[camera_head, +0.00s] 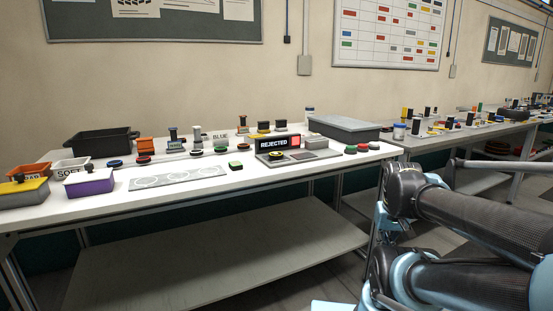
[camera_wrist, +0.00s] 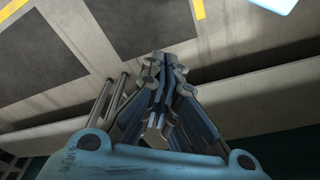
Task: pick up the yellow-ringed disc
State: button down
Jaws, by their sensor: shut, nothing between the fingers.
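A small dark disc with a yellow ring (camera_head: 277,157) sits on the left part of the grey base of a device (camera_head: 310,155) whose screen reads REJECTED, on the white table (camera_head: 225,182). It is small in the head view, so fine detail is hard to tell. My gripper (camera_wrist: 164,62) shows in the wrist view with its fingers together and nothing between them. It points at floor and grey surfaces, away from the tabletop things. The disc is not in the wrist view. In the head view only my arm shows at the right, not the fingers.
Several red, green and blue discs lie around the device. A mat with circle outlines (camera_head: 179,178) lies to its left. A black bin (camera_head: 102,143), a purple box (camera_head: 89,186) and a grey lidded case (camera_head: 340,127) also stand there. A second table (camera_head: 459,137) is at right.

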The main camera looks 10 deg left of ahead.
aim_at(274, 154)
jog(key=u, duration=0.05)
jog(key=k, duration=1.05)
jog(key=z, duration=0.35)
jog(key=i, duration=1.6)
jog(key=u, duration=0.45)
